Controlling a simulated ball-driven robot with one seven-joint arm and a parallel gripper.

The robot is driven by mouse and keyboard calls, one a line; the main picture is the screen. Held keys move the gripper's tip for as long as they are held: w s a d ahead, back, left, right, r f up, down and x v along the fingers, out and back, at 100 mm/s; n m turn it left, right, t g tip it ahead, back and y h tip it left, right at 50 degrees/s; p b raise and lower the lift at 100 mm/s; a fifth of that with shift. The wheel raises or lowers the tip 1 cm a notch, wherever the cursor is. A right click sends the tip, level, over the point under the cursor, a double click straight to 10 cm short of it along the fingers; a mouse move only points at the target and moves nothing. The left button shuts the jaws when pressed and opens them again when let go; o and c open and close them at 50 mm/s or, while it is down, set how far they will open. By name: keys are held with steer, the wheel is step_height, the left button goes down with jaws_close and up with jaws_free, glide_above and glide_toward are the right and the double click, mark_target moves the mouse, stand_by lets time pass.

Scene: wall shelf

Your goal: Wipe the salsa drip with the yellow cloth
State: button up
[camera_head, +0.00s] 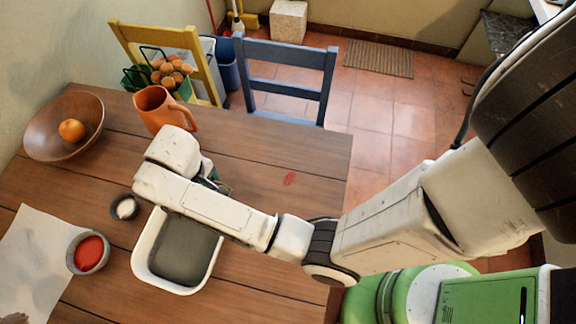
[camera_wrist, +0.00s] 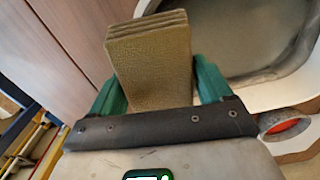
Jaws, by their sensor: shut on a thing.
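The salsa drip (camera_head: 289,179) is a small red smear on the bare wood of the table, right of my gripper in the head view. In the wrist view my gripper (camera_wrist: 158,85) has its green fingers shut on the yellow cloth (camera_wrist: 150,60), a folded, layered, dull yellow-brown pad. In the head view the wrist hides most of my gripper and the cloth, near the far edge of the white tub. The cloth looks apart from the drip. The drip does not show in the wrist view.
A white tub (camera_head: 138,258) of grey liquid stands below my forearm. A salsa bowl (camera_head: 74,263), small dark bowl (camera_head: 115,206), orange jug (camera_head: 153,113) and wooden bowl (camera_head: 40,128) with an orange stand left. A blue chair (camera_head: 285,53) is beyond the table edge. Table around the drip is clear.

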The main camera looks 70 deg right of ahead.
steer(key=shift+s+d+f, duration=0.15)
steer(key=shift+s+f, duration=0.15)
steer(key=shift+f, duration=0.05)
steer(key=shift+r, duration=0.2)
steer(key=shift+w+r+p, duration=0.15)
steer(key=shift+r+p, duration=0.85)
steer(key=shift+p, duration=0.1)
